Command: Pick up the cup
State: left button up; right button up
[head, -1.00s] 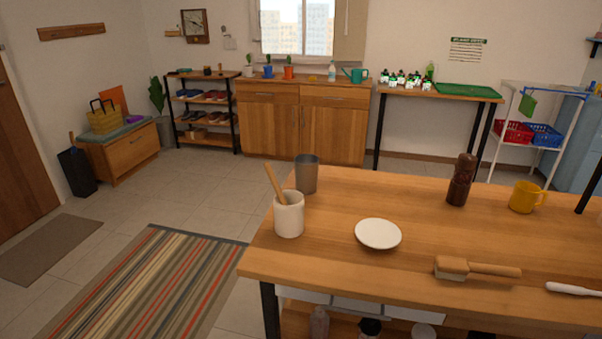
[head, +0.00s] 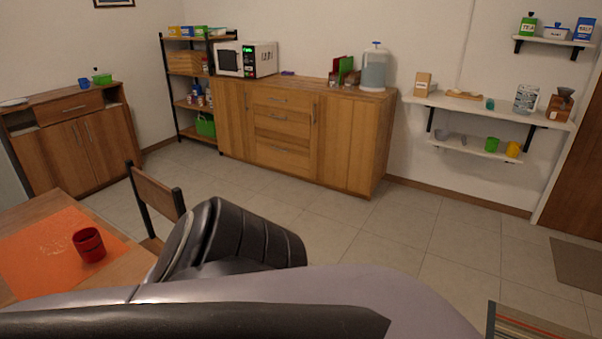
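A red cup (head: 89,244) stands upright on an orange mat (head: 35,245) on a wooden table (head: 40,206) at the lower left. A green cup (head: 491,145) and a yellow cup (head: 513,149) stand on the lower wall shelf at the right. A small blue cup (head: 84,84) stands on the sideboard at the far left. I cannot tell which cup the task names. Dark and grey parts of my own body fill the bottom of the head view, close to the red cup's table. Neither gripper's fingers show.
A wooden chair (head: 156,200) stands beside the table. A cabinet (head: 345,145) with a water dispenser (head: 375,72) and a microwave (head: 246,59) is along the back wall. Open tiled floor (head: 350,225) lies between me and the cabinet. A striped rug (head: 530,322) shows at bottom right.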

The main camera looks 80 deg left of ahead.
aim_at(88, 242)
jog(key=u, duration=1.3)
